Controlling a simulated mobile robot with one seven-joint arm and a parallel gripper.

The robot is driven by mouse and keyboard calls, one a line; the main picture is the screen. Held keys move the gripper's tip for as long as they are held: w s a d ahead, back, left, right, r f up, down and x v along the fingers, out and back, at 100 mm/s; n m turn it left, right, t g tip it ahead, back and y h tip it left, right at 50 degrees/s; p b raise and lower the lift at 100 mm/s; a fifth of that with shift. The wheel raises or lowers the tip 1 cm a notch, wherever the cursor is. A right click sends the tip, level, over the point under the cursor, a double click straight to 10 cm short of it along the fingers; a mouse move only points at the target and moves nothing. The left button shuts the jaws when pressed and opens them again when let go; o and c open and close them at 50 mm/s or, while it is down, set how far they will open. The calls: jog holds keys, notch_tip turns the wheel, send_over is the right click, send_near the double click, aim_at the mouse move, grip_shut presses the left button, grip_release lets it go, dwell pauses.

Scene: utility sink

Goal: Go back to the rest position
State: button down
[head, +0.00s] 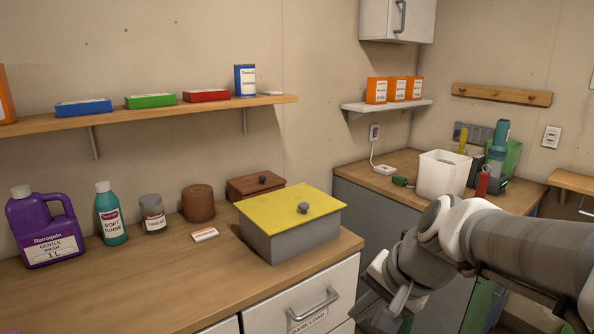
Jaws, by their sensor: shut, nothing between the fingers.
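My arm reaches in from the right edge and bends down in front of the counters. My gripper (376,312) is low at the bottom of the head view, just right of the white drawer front. It is shut and holds nothing, and it is partly cut off by the lower picture edge. It hangs in front of the gap between the two counters, apart from the grey box with a yellow lid (290,222) on the left counter.
The wooden counter (150,285) holds a purple jug (42,228), a teal bottle (110,214), a jar (152,213) and a brown pot (197,203). A drawer handle (315,303) sticks out near my gripper. A white bin (441,175) stands on the back counter.

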jog(key=s+d+r+n+t+h, duration=0.1)
jog(key=s+d+n+h, duration=0.1)
jog(key=s+n, duration=0.25)
jog(key=s+d+r+n+h, duration=0.2)
jog(key=s+n, duration=0.1)
jog(key=s, duration=0.3)
notch_tip(320, 180, up, 14)
jog(key=p, duration=1.4)
jog(key=shift+y+p, duration=0.3)
jog(key=shift+p, duration=0.1)
jog(key=shift+a, duration=0.1)
